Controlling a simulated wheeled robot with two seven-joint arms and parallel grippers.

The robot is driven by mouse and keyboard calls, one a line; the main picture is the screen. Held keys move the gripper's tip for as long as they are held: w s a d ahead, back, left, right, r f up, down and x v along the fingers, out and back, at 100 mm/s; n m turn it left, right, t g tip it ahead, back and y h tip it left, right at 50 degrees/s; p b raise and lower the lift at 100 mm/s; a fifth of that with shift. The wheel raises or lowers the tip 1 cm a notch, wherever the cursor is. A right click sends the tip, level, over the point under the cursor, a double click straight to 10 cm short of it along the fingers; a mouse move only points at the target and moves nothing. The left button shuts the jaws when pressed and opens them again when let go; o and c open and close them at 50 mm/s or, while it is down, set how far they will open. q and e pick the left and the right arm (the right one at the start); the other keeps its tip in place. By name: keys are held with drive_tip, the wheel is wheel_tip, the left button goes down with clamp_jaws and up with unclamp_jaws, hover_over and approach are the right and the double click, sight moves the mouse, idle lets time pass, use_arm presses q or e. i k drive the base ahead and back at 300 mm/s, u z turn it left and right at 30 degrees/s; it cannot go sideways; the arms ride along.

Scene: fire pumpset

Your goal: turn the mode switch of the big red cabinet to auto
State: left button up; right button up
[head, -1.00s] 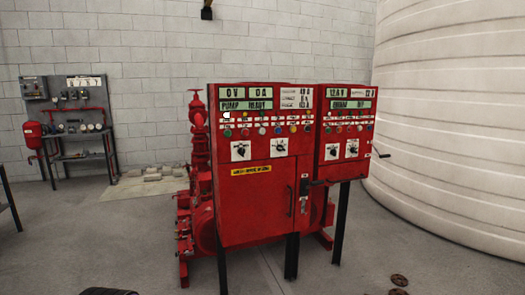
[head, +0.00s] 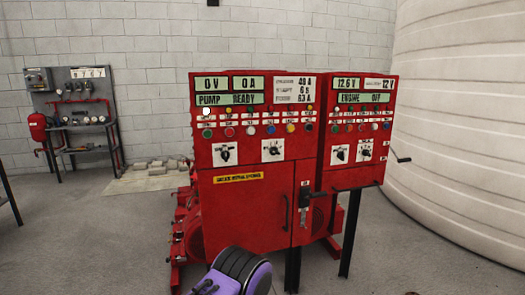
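The big red cabinet (head: 245,220) stands on black legs in the middle of the head view, its front facing me. Its upper panel has two black rotary switches on white plates, a left switch (head: 225,154) and a right switch (head: 272,150). The plate lettering is too small to read, so I cannot tell which is the mode switch or what it is set to. The display above reads "PUMP READY" (head: 229,99). A purple and black part of my own arm shows at the bottom, in front of the cabinet's lower left. Neither gripper shows.
A smaller red cabinet (head: 352,175) adjoins on the right, with two rotary switches and a crank handle (head: 401,158). A large cream tank (head: 465,140) stands at right. A grey equipment rack (head: 75,110) is at back left. The floor at left is open.

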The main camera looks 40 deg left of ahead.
sight(225, 155)
drive_tip(key=u, duration=0.45)
drive_tip(key=i, duration=0.9)
drive_tip(key=u, duration=0.7)
